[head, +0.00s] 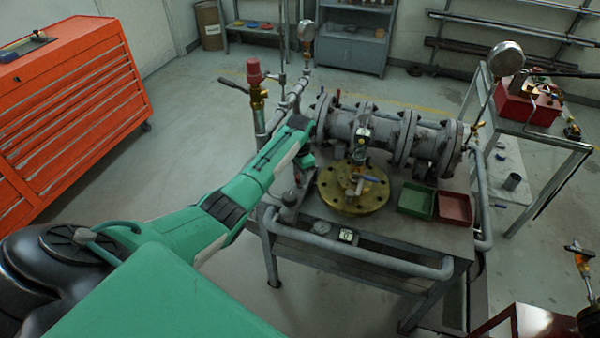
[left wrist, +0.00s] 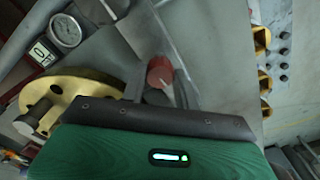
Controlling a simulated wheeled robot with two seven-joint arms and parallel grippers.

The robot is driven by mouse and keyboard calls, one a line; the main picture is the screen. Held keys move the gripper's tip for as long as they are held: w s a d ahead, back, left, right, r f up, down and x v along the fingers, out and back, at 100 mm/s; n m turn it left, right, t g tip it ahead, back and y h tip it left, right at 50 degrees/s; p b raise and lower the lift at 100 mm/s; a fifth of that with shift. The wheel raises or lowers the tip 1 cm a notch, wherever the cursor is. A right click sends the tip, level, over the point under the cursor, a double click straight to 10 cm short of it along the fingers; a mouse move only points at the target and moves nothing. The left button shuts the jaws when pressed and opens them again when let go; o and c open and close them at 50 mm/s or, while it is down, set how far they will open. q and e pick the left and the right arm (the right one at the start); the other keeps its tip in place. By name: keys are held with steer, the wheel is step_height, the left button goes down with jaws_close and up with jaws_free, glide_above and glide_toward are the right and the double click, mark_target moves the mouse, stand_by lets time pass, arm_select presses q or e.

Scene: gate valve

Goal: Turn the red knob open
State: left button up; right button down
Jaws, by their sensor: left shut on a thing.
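The red knob (left wrist: 160,72) shows in the left wrist view as a short red cylinder with a pale line on its face. My left gripper (left wrist: 160,85) is shut on it, with the dark fingers on either side. In the head view my green left arm reaches from the lower left, and the left gripper (head: 306,152) is at the left end of the grey flanged pipe (head: 375,130). The knob is hidden there behind the gripper and arm. My right gripper is not in view.
A brass flange (head: 340,203) lies on the metal bench beside a green tray (head: 416,201) and a red tray (head: 455,208). A red-topped brass valve (head: 256,88) stands left of the pipe. An orange tool cabinet (head: 70,110) is far left. Open floor lies between.

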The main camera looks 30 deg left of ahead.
arm_select(q)
steer(key=n+p, duration=0.2)
steer(key=n, duration=0.1)
steer(key=shift+r+p, duration=0.25)
steer(key=shift+p, duration=0.05)
steer(key=shift+n+p, duration=0.6)
steer(key=shift+n, duration=0.4)
steer(key=n+p, duration=0.1)
steer(key=n, duration=0.1)
steer(key=shift+n+p, duration=0.3)
steer(key=n+p, duration=0.1)
steer(key=n, duration=0.1)
steer(key=shift+n, duration=0.4)
steer(key=n+p, duration=0.1)
steer(key=n, duration=0.1)
steer(key=shift+f+n, duration=0.1)
steer(key=shift+n, duration=0.2)
steer(key=shift+w+n+p, duration=0.1)
steer(key=shift+n+p, duration=0.4)
steer(key=shift+n, duration=1.4)
steer(key=o, duration=1)
steer(key=shift+f, duration=0.1)
steer(key=shift+c, duration=0.2)
